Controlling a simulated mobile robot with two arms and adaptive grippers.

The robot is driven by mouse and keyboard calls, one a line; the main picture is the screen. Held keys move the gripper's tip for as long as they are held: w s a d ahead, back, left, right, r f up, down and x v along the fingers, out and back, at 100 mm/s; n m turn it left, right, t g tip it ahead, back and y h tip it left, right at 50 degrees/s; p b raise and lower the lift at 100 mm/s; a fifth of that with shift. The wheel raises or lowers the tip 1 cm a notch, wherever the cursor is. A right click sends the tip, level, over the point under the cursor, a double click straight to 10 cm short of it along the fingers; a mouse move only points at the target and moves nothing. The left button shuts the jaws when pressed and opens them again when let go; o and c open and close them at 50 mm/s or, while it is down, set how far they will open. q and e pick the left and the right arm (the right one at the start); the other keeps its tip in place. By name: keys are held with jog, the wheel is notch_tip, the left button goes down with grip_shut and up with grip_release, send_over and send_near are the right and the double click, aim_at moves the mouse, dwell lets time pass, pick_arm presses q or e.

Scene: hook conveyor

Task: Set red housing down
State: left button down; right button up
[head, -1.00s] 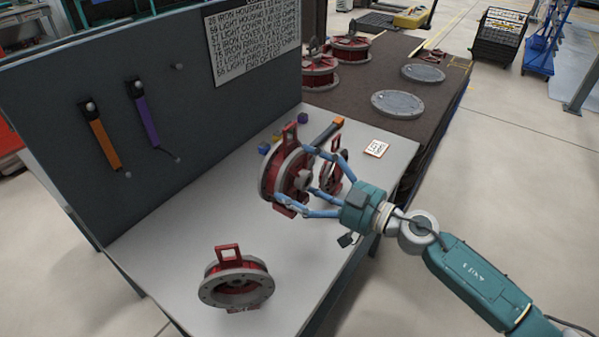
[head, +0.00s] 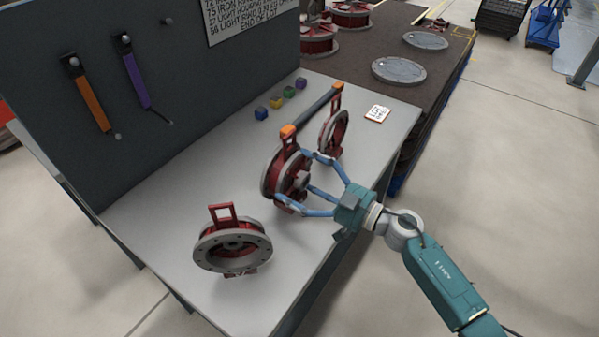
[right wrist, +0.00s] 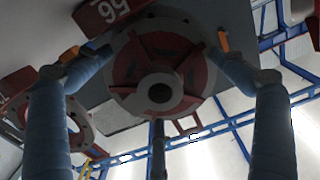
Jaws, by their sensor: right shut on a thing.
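My right gripper (head: 298,178) is shut on a red housing (head: 278,176) with a grey rim and a handle on top. The housing is upright on its edge, low over the grey table (head: 190,172); I cannot tell whether it touches the top. In the right wrist view the held red housing (right wrist: 180,98) faces me, with blue fingers on both sides. A second red housing (head: 232,250) rests at the front left of the table. A third (head: 325,137) stands on edge behind the held one. My left gripper is not in view.
A dark bar with orange ends (head: 313,108) lies close behind the held housing's handle. Several small coloured cubes (head: 276,102) and a white card (head: 377,114) are on the table. A dark upright panel (head: 160,75) borders its left side. Clear surface lies between the front and held housings.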

jog(key=shift+r, duration=0.25)
jog(key=o, duration=1.6)
jog(key=shift+f, duration=0.4)
jog(key=shift+s+r, duration=0.1)
jog(key=shift+s, duration=0.05)
jog(key=shift+s+d, duration=0.15)
jog(key=shift+d, duration=0.2)
jog(key=b+v, duration=0.1)
jog(key=v, duration=1)
jog(key=shift+s, duration=0.15)
jog(key=shift+r, duration=0.1)
